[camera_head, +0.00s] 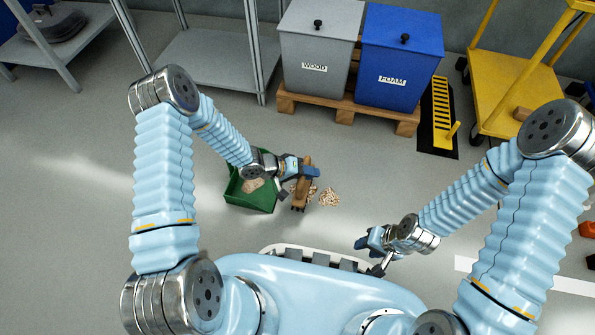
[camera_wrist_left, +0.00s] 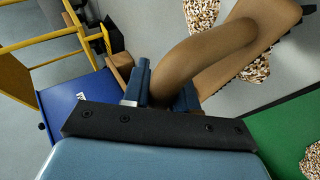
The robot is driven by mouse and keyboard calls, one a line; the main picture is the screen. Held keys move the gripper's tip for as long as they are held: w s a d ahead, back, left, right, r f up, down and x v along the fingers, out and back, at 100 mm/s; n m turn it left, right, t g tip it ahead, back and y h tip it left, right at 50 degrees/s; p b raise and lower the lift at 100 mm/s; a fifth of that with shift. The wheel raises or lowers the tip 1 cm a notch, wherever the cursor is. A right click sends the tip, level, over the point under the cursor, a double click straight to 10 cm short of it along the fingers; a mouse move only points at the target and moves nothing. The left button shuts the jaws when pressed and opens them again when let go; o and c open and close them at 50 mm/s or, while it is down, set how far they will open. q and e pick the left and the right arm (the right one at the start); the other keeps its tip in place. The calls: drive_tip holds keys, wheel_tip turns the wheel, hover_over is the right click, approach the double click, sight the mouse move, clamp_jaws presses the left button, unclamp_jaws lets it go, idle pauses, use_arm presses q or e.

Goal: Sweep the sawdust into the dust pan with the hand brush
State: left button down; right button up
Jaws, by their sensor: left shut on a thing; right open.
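The hand brush (camera_head: 300,194) is brown, with a thick curved handle. My left gripper (camera_head: 306,171) is shut on that handle. In the left wrist view the handle (camera_wrist_left: 205,55) passes between the blue fingers (camera_wrist_left: 164,88). The green dust pan (camera_head: 263,199) lies on the floor just left of the brush, with some sawdust (camera_head: 252,185) in it. A sawdust pile (camera_head: 329,197) lies on the floor right of the brush. More sawdust shows beside the brush, partly hidden by it. My right gripper (camera_head: 367,241) is open and empty, apart from the brush and pan.
A grey WOOD bin (camera_head: 317,55) and a blue FOAM bin (camera_head: 402,60) stand on a wooden pallet (camera_head: 345,114) at the back. A yellow cart (camera_head: 512,90) stands at the right, metal shelving (camera_head: 205,62) at the back left.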

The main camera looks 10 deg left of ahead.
use_arm(q)
drive_tip(key=d+b, duration=0.1)
drive_tip(key=d, duration=1.3)
drive_tip(key=shift+s+d, duration=0.15)
drive_tip(key=shift+s, duration=0.1)
drive_tip(key=c, duration=1.4)
unclamp_jaws()
clamp_jaws()
